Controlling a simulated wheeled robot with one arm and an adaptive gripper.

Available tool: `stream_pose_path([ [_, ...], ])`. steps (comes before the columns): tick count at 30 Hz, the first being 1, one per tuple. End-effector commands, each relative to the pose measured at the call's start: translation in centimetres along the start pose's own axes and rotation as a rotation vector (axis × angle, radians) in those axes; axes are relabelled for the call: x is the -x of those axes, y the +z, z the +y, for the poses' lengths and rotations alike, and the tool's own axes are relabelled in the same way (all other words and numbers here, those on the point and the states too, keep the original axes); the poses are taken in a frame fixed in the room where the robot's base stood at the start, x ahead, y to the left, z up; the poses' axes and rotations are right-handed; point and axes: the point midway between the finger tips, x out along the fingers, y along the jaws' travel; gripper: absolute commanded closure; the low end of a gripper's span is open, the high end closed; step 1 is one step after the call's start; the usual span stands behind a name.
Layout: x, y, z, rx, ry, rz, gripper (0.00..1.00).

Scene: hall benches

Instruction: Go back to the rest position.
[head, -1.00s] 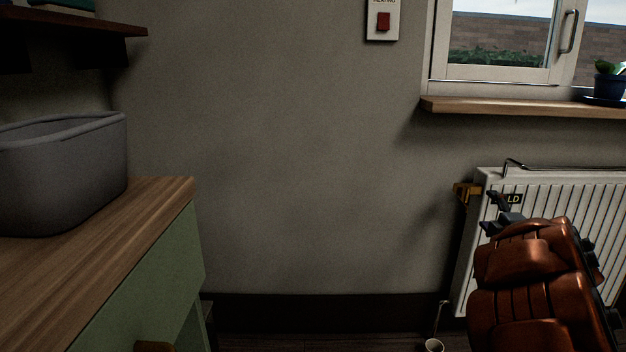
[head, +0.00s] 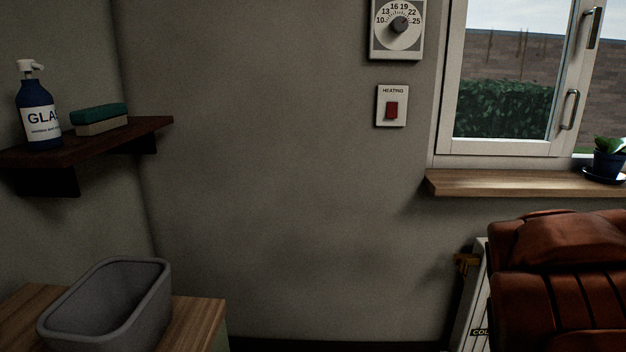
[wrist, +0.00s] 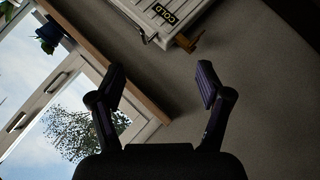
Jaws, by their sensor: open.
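My gripper (wrist: 160,88) shows in the wrist view with its two dark fingers spread apart. Nothing is between them. Beyond the fingers are bare wall, the window sill and the radiator (wrist: 190,8) with a "COLD" label. In the head view the orange-brown casing of my arm fills the lower right, and the gripper's fingers are out of that picture. The radiator's left end (head: 471,320) shows beside my arm, with a brass-coloured valve (head: 466,262) at its top.
A grey bin (head: 110,310) stands on the wooden counter (head: 205,318) at lower left. A shelf (head: 150,127) holds a blue bottle (head: 40,115) and a sponge (head: 100,118). A window sill (head: 500,183) juts out at right with a potted plant (head: 608,160). A dial (head: 399,25) and red switch (head: 392,110) are on the wall.

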Motion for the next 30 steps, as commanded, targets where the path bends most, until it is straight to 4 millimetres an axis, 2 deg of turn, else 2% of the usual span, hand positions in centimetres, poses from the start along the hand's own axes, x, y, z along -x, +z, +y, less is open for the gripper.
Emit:
stream_pose_path([
  [1,2.4,-0.7,0.5,-0.03,-0.033,-0.025,0.23],
  [8,10.0,0.6,-2.1,-0.156,-0.204,-0.187,0.23],
  [16,20.7,2.3,-5.9,-0.241,-0.425,-0.394,0.23],
  [24,33.0,4.5,-8.6,-0.24,-0.641,-0.618,0.23],
  [27,37.0,5.6,-9.1,-0.219,-0.701,-0.694,0.23],
  [30,39.8,6.3,-9.4,-0.201,-0.744,-0.749,0.23],
])
